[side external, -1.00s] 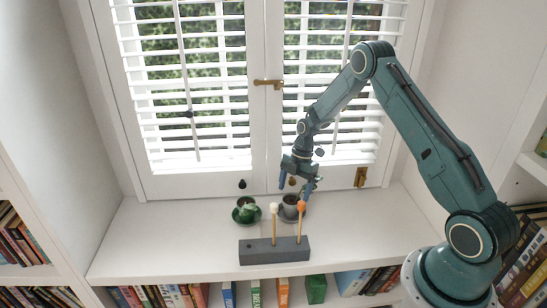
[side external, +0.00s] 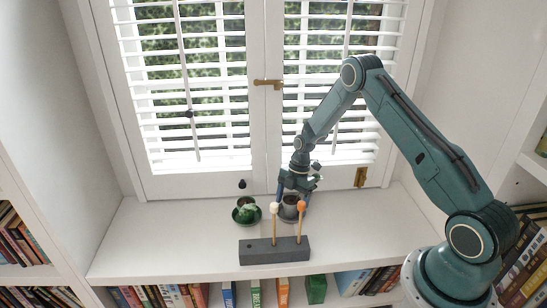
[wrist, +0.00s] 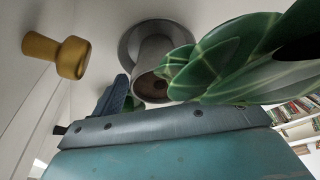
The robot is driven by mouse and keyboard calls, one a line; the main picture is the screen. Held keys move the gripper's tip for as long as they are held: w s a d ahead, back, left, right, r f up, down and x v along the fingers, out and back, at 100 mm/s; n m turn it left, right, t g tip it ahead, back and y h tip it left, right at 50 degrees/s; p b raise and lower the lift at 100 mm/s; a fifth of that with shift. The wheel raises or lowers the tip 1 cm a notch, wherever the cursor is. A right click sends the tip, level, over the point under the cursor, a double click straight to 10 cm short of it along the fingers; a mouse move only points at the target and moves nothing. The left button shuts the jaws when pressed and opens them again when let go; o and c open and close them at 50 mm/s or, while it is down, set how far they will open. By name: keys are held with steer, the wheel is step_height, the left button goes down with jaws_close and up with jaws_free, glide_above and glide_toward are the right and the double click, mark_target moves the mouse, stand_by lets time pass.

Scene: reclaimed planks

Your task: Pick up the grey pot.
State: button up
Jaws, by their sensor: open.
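The grey pot (side external: 290,201) stands upright on a dark saucer (side external: 287,219) on the white sill, behind the grey block. In the wrist view the pot (wrist: 152,62) shows its open mouth, partly covered by green leaves. My gripper (side external: 291,203) is open and points down over the pot, with one finger on either side of it in the side view. I cannot tell whether the fingers touch it. In the wrist view one blue finger shows left of the pot; the other is hidden.
In front, a grey block (side external: 273,251) holds two upright sticks. A brass knob (wrist: 58,54) is at left in the wrist view. Open sill lies at right.

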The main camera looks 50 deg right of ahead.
mark_target(289, 201)
steer(key=c, duration=1.3)
steer(key=shift+r, duration=0.15)
step_height(289, 201, up, 20)
steer(key=shift+f, duration=0.1)
steer(key=shift+r, duration=0.2)
stand_by(0.3)
steer(key=shift+r, duration=1.25)
steer(key=shift+c, duration=0.2)
step_height(289, 201, down, 19)
steer(key=m+t, duration=0.1)
steer(key=m, duration=0.3)
steer(key=shift+f, duration=0.15)
